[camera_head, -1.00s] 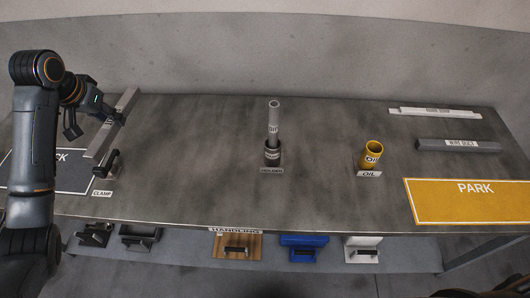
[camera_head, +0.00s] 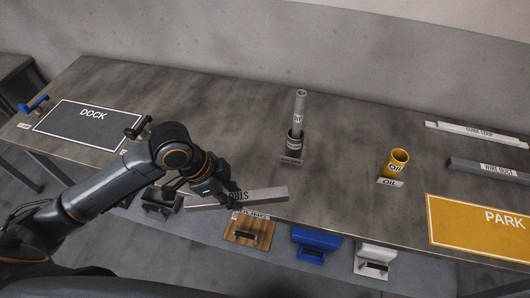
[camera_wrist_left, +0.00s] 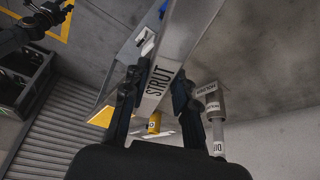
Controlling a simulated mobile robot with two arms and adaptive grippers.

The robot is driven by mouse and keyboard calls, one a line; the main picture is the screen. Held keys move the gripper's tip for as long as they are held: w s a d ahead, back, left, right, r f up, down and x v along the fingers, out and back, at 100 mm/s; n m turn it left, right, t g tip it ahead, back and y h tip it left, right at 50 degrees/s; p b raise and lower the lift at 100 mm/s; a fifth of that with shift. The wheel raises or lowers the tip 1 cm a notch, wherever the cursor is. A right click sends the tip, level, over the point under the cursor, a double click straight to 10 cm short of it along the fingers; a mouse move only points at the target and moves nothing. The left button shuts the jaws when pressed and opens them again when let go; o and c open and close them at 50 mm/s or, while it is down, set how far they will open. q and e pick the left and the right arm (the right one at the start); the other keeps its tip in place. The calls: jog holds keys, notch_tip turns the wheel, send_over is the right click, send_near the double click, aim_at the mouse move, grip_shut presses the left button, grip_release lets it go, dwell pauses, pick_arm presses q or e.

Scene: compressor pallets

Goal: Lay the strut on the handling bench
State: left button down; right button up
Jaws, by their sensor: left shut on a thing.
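The strut (camera_head: 265,195) is a long light grey bar with a STRUT label. My left gripper (camera_head: 230,199) is shut on it near its middle, and it lies roughly level across the front edge of the bench in the head view. I cannot tell whether it touches the bench. The left wrist view shows the strut (camera_wrist_left: 180,45) between the two fingers (camera_wrist_left: 153,95). The handling bench (camera_head: 345,185) is a long dark grey table; a partly hidden label hangs at its front edge. My right gripper is not in view.
A holder with an upright grey tube (camera_head: 299,115) and a yellow oil cup (camera_head: 397,163) stand on the bench. A DOCK mat (camera_head: 85,125) with clamps lies left, a PARK mat (camera_head: 480,228) right. Wooden, blue and white blocks sit on the lower shelf. Bare bench top lies around the tube.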

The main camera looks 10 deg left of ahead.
pick_arm(q)
jog(key=w+f, duration=0.3)
jog(key=w, duration=0.1)
jog(key=w+f+p, duration=0.1)
jog(key=w+f, duration=0.2)
jog(key=w, duration=0.1)
jog(key=w+f+p, duration=0.1)
jog(key=w+f, duration=0.1)
jog(key=w, duration=0.2)
jog(key=shift+w+f, duration=0.35)
jog(key=shift+f, duration=0.05)
jog(key=shift+w+f, duration=0.25)
jog(key=shift+f, duration=0.2)
notch_tip(320, 180, down, 2)
jog(key=shift+f+p, duration=0.1)
jog(key=shift+p, duration=0.65)
jog(key=shift+f, duration=0.25)
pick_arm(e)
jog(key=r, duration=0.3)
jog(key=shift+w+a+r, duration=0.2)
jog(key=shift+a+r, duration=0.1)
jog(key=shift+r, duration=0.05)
pick_arm(q)
jog(key=shift+f, duration=0.1)
